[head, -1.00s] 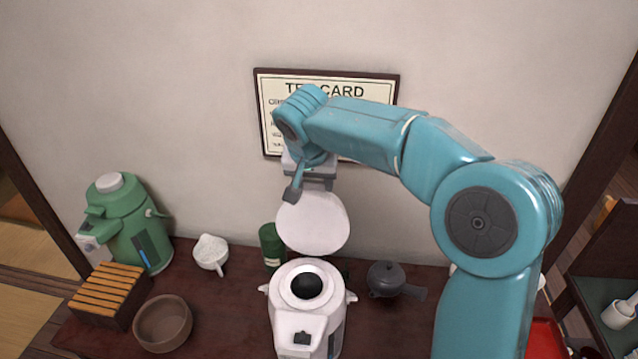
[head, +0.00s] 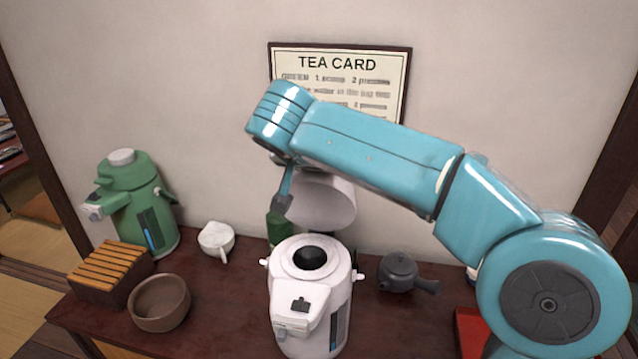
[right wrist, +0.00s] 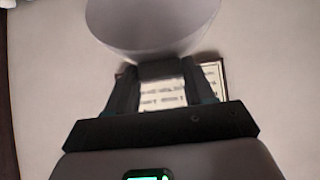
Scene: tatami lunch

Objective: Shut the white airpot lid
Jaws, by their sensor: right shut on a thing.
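The white airpot (head: 316,300) stands upright on the dark table, its round top opening uncovered. Its white lid (head: 328,205) is raised and tilted above the back of the pot, partly hidden by my right arm. My right gripper (right wrist: 158,75) is shut on the lid's edge; the pale lid (right wrist: 150,25) fills the top of the right wrist view. In the head view one dark finger of it shows beside the lid. My left gripper is not in view.
A dark teapot (head: 398,272) is close on the right. A green canister (head: 279,228) is behind the pot.

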